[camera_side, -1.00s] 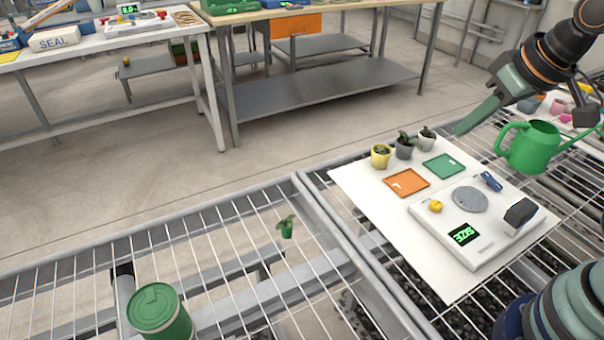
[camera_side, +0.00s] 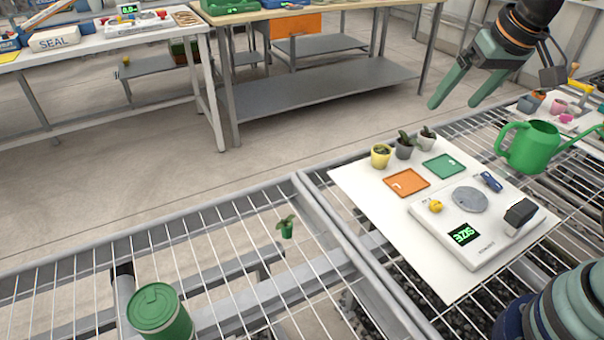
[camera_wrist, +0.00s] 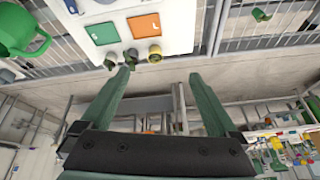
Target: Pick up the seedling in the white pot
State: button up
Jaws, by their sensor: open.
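The seedling in the white pot (camera_side: 427,138) stands at the far edge of the white board, rightmost of three small pots in a row. Beside it are a seedling in a grey pot (camera_side: 404,149) and one in a yellow pot (camera_side: 381,157). My gripper (camera_side: 452,106) is open and empty, above and beyond the pots, its green fingers spread. In the wrist view, my gripper (camera_wrist: 165,82) has the row of pots just past its fingertips. The white pot (camera_wrist: 110,61) is the leftmost there, near the left fingertip.
The white board (camera_side: 350,185) also bears an orange tray (camera_side: 407,182), a green tray (camera_side: 445,166) and a scale (camera_side: 484,247). A green watering can (camera_side: 533,147) stands right of the pots.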

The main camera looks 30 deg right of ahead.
jog(key=w+d+f+m+g, duration=0.25)
jog(key=w+d+m, duration=0.35)
jog(key=w+d, duration=0.4)
jog(key=m, duration=0.6)
send_over(428, 137)
jog(key=shift+g, duration=0.35)
jog(key=f, duration=1.7)
jog(key=shift+s+d+f, duration=0.2)
jog(key=shift+s+f, duration=0.1)
jog(key=shift+s, duration=0.05)
jog(key=shift+w+a+f, duration=0.1)
jog(key=shift+w+f, duration=0.1)
jog(key=shift+f, duration=1.15)
jog(key=shift+w+a+f, duration=0.1)
jog(key=shift+w+f, duration=0.1)
jog(key=shift+f, duration=1.15)
jog(key=c, duration=1.4)
